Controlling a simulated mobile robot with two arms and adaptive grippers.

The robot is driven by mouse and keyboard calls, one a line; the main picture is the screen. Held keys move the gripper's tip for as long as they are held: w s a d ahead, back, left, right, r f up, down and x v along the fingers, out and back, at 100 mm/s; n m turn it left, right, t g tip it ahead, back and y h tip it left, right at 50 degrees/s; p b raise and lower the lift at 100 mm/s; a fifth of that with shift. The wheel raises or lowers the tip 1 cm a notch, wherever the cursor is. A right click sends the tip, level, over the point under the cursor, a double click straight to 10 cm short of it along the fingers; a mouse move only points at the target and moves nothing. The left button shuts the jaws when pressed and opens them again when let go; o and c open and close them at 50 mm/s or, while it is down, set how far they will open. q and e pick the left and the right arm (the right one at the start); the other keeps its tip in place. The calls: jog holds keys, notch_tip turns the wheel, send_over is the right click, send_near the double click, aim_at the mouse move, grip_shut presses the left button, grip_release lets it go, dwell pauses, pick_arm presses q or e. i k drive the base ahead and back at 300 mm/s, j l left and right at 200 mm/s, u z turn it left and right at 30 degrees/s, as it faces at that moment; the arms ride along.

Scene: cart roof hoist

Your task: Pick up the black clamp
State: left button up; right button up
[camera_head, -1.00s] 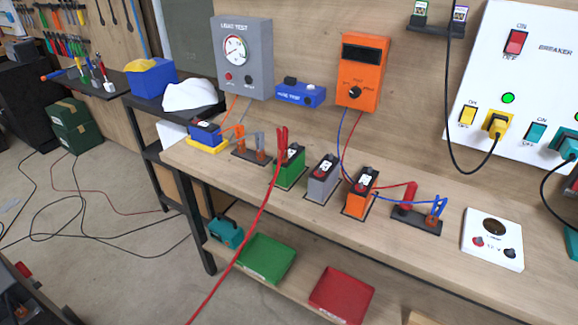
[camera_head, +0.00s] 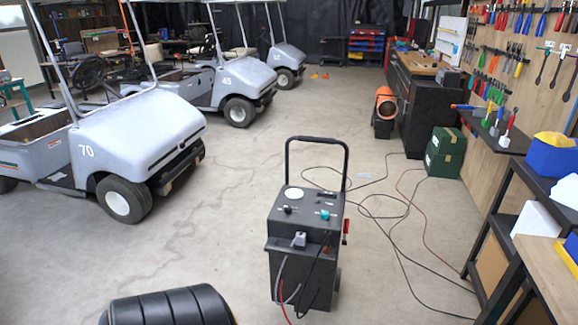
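A dark wheeled charger cart (camera_head: 303,262) with a tall black handle stands on the floor in the middle. Cables hang down its front, including a black one, a grey one and a red one. A small grey-and-dark piece (camera_head: 299,240) sits at the front edge of its top; I cannot tell whether it is the black clamp. A red clamp-like piece (camera_head: 346,228) is on the cart's right side. I cannot make out a black clamp for sure. Neither of my grippers is in view.
Pale golf carts (camera_head: 135,135) stand at the left. A black ribbed rounded object (camera_head: 170,306), perhaps tyres, is at the bottom left. Loose cables lie on the floor right of the charger. Green boxes (camera_head: 445,152) and the workbench (camera_head: 553,283) are at the right.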

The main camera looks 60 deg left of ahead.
aim_at(327, 246)
jog(key=u, duration=1.6)
jog(key=z, duration=0.25)
